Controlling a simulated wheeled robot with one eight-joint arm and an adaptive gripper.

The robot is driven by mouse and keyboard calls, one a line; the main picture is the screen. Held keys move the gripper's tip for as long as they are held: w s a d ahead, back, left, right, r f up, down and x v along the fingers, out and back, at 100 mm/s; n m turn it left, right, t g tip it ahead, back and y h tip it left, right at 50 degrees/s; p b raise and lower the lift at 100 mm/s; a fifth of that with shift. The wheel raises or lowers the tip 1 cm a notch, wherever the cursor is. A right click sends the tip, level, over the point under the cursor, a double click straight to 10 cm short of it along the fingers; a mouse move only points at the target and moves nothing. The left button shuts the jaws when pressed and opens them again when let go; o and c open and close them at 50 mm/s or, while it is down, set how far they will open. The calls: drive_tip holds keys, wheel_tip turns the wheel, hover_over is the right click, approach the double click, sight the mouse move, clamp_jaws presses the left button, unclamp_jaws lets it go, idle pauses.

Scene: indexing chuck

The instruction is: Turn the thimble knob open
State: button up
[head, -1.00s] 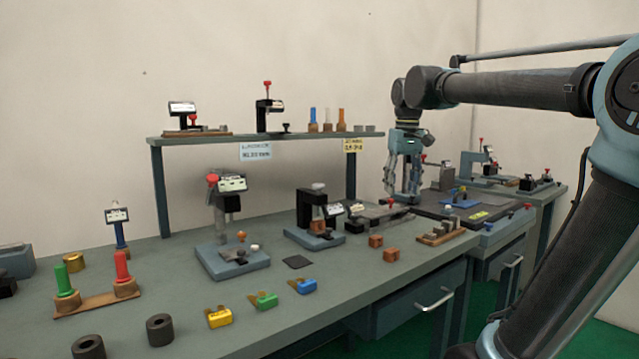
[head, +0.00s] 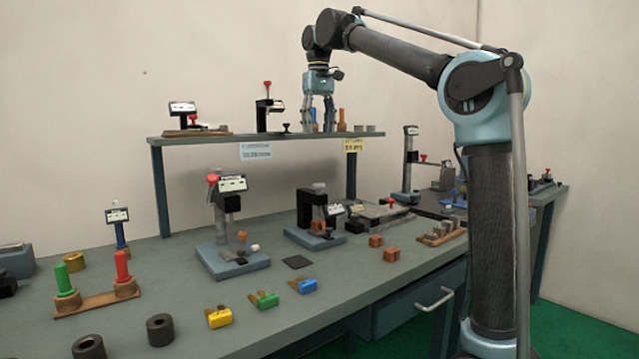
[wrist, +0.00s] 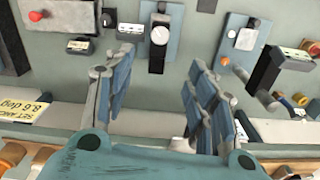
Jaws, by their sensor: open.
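No label marks which part is the thimble knob. A round pale grey cap tops a black bench stand (head: 305,207); in the wrist view this cap (wrist: 160,35) lies beyond and between my fingertips, apart from them. A red knob (head: 212,178) is on the gauge stand with a tilted display to its left; it also shows in the wrist view (wrist: 311,47). My gripper (head: 318,128) hangs fingers-down at the shelf's right half, above the bench. In the wrist view its fingers (wrist: 160,64) are spread apart with nothing between them.
The raised shelf (head: 230,144) holds gauges and coloured pegs close to my fingers. A tall stand with a red knob (head: 423,158) is at the right. Coloured blocks (head: 264,300) and dark rings (head: 160,330) lie in front. Open bench (head: 150,260) lies left of the gauge stand.

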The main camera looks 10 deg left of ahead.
sight(319, 189)
wheel_tip(319, 189, down, 17)
drive_tip(key=shift+d+f, duration=0.1)
idle(0.6)
drive_tip(key=c, duration=1.1)
